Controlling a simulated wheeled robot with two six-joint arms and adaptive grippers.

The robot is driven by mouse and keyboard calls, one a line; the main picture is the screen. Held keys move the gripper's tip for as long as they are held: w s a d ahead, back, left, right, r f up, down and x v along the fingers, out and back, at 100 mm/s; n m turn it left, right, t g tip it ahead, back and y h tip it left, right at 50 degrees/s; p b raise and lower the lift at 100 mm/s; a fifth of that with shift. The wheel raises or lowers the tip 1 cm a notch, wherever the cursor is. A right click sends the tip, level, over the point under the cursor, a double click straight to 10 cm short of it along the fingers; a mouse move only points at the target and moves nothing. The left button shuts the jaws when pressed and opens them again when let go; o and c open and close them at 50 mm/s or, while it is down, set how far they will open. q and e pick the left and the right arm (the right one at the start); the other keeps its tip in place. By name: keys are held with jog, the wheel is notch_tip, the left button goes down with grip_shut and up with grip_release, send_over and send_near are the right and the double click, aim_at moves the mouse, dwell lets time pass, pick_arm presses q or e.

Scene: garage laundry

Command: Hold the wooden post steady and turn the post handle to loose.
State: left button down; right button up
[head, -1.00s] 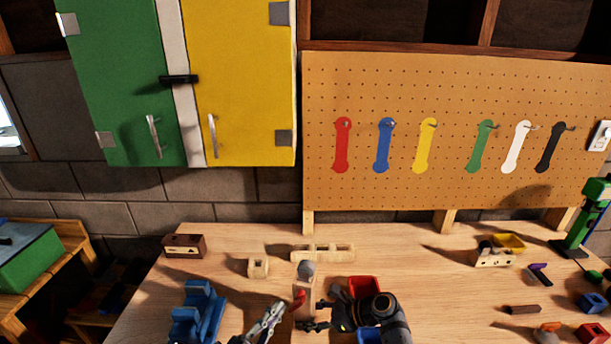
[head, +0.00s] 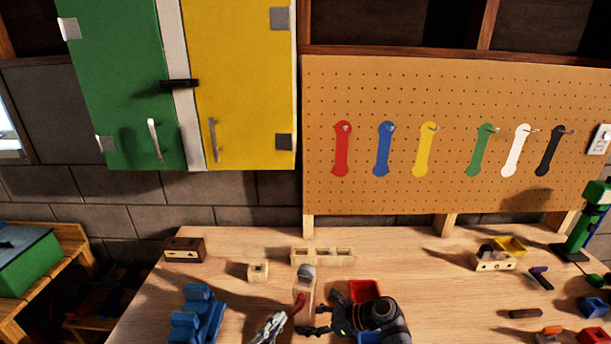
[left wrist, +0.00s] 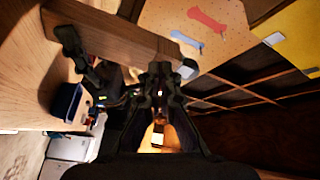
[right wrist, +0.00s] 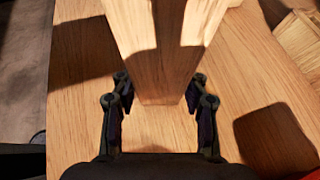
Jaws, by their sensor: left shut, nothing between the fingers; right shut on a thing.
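The wooden post (head: 304,288) stands upright on the workbench in the head view, with a grey rounded top (head: 307,271). A red handle (head: 297,308) is on its left side, slanting down to the left. My right gripper (head: 312,322) is shut on the post from the right. The right wrist view shows the post (right wrist: 160,55) between its fingers (right wrist: 161,100). My left gripper (head: 283,318) is beside the handle, shut and empty; whether it touches the handle cannot be told. In the left wrist view its fingers (left wrist: 160,78) are together, close to the post (left wrist: 115,32).
A blue stand (head: 197,318) is at the left and a red bin (head: 364,290) at the right. A pale wooden block (head: 258,271) and a slotted wooden rack (head: 323,256) lie behind. Several small items are on the bench's right side.

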pick_arm(q)
jog(key=shift+d+f+n, duration=0.2)
jog(key=shift+d+n, duration=0.3)
jog(key=shift+s+d+f, duration=0.15)
jog(key=shift+d+f, duration=0.2)
dwell(0.3)
jog(key=v, duration=0.6)
jog(key=shift+s+d, duration=0.2)
jog(key=shift+d, duration=0.2)
jog(key=w+r, duration=0.3)
jog(key=w, duration=0.3)
jog(key=shift+w+a+r, duration=0.2)
jog(key=shift+w+a, duration=0.05)
dwell(0.4)
jog(key=shift+s+d, duration=0.25)
jog(key=shift+d, duration=0.35)
dwell(1.0)
